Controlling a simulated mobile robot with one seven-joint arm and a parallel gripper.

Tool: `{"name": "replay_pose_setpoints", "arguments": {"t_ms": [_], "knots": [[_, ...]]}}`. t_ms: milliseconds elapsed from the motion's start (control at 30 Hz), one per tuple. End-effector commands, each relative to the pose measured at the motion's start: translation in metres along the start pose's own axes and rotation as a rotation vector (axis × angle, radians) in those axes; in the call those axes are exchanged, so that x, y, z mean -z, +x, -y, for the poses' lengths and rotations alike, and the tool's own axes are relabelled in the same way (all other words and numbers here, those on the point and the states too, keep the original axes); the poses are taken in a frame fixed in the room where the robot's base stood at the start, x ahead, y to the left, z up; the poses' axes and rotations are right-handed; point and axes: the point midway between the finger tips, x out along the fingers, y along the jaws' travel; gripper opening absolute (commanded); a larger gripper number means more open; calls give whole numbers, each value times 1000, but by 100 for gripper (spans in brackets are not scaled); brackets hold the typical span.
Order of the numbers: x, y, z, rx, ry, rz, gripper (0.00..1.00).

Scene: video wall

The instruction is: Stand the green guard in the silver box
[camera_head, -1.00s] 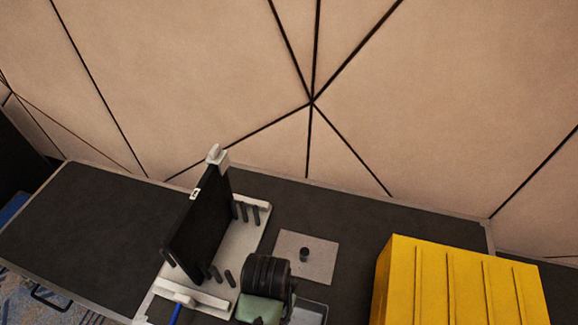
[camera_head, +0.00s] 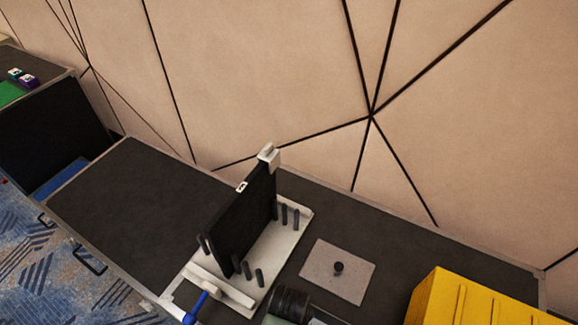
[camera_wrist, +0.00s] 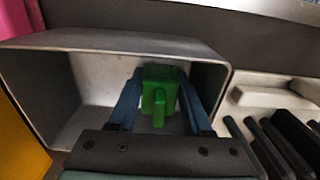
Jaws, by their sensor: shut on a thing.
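The green guard (camera_wrist: 160,92) is a small bright green block-like piece between the blue fingers of my gripper (camera_wrist: 158,88) in the wrist view. My gripper is shut on it. The silver box (camera_wrist: 205,55) is an open grey metal box around and behind the guard in that view. The guard shows within the box's mouth; I cannot tell whether it touches the floor or a wall. In the head view only my dark wrist shows at the bottom edge; the fingers and the guard are out of sight.
A white fixture (camera_head: 290,232) holds an upright black panel (camera_head: 245,220) and several dark pegs; a blue handle (camera_head: 196,306) is at its front. A grey plate with a black knob (camera_head: 338,268) lies right of it. A yellow bin (camera_head: 470,300) stands further right. The left bench top is clear.

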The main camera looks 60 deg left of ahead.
Motion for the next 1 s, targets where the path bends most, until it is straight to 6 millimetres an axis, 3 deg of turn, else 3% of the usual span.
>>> {"name": "replay_pose_setpoints", "arguments": {"t_ms": [167, 200, 267, 667, 1000], "knots": [[0, 3, 0, 0, 0, 0, 0], [0, 4, 0, 0, 0, 0, 51], [0, 3, 0, 0, 0, 0, 62], [0, -5, 0, 0, 0, -1, 62], [2, -72, 0, 1, 0, -4, 62]]}}
